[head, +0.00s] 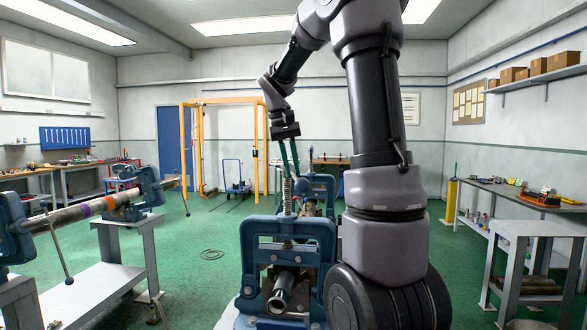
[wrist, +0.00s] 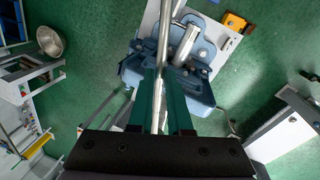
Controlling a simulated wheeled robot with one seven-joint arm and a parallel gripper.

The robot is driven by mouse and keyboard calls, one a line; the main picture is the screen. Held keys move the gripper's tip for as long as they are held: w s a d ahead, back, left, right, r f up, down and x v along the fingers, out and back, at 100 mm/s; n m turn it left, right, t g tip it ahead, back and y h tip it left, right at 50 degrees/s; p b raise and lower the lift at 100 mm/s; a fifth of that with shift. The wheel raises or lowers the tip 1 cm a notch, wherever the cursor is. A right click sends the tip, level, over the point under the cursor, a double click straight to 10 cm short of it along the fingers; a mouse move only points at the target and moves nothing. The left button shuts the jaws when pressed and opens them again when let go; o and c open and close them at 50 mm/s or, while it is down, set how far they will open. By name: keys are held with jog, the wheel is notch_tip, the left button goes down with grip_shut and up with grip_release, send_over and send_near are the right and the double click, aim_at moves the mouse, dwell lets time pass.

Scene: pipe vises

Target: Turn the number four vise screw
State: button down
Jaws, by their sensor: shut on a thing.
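A blue pipe vise (head: 245,250) stands in the centre of the head view with a short metal pipe (head: 281,292) in its opening. Its upright threaded screw (head: 287,196) rises from the top. My gripper (head: 290,172), with green fingers, reaches down to the top of this screw. In the wrist view my gripper (wrist: 160,72) is shut on a thin silver bar (wrist: 164,40), which runs between the fingers above the blue vise body (wrist: 199,84). The bar appears to be the screw's handle. I can read no number on the vise.
Another blue vise (head: 321,186) stands behind. At left, two blue vises (head: 149,187) hold a long pipe (head: 75,212) above a pale bench. Benches line the walls. A grey table (head: 540,229) is at right. Green floor is open between them.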

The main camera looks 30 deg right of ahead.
jog(key=w+a+m+g+y, duration=0.1)
jog(key=w+a+m, duration=0.7)
jog(key=m, duration=0.1)
jog(key=w+m+y, duration=0.2)
jog(key=w+m, duration=0.7)
jog(key=w, duration=0.2)
jog(key=shift+a+r, duration=0.15)
jog(key=shift+a, duration=0.15)
jog(key=shift+w, duration=0.1)
jog(key=c, duration=0.8)
grip_release()
jog(key=shift+c, duration=0.2)
